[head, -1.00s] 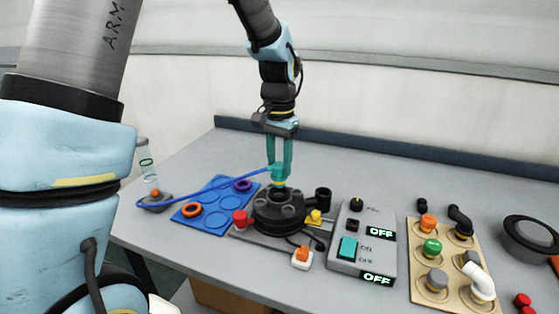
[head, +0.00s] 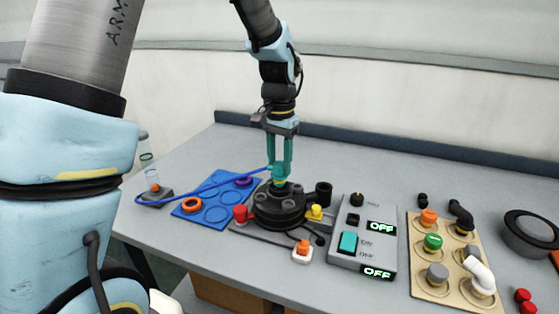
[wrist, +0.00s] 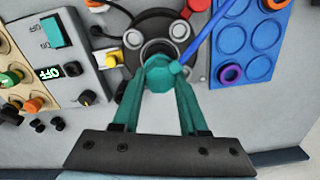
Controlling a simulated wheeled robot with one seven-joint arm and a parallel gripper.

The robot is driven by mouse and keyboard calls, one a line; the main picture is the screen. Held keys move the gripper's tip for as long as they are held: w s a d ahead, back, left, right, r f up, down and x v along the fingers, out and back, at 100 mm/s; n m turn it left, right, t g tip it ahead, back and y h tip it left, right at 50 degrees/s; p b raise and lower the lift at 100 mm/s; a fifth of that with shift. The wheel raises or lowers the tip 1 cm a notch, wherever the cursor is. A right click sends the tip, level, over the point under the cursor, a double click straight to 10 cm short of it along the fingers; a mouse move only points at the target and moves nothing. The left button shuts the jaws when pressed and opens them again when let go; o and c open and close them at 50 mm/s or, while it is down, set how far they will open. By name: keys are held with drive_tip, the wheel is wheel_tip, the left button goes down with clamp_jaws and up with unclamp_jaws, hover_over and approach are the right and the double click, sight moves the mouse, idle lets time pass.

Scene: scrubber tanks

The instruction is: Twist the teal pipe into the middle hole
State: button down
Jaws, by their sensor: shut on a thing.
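My gripper (head: 280,170) is shut on the teal pipe (wrist: 160,73), which has a blue tube running off to the left in the head view. The pipe is upright above the black round tank base (head: 275,215), at its back part. A yellow band shows at the pipe's lower end in the head view. The fingers and the pipe hide the spot beneath it, so I cannot tell how deep it sits.
A blue tray (head: 212,212) with orange and purple rings lies left of the base. A grey switch box (head: 345,250) with OFF displays stands to its right. A beige board (head: 425,285) with several fittings is farther right. The blue tube (head: 195,193) crosses over the tray.

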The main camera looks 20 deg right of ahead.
drive_tip(key=shift+f, duration=0.15)
drive_tip(key=shift+f, duration=0.35)
drive_tip(key=shift+f+b, duration=0.4)
drive_tip(key=shift+f, duration=0.35)
idle(1.6)
unclamp_jaws()
idle(0.7)
idle(0.4)
drive_tip(key=shift+r+p, duration=2.8)
drive_tip(key=shift+r, duration=0.75)
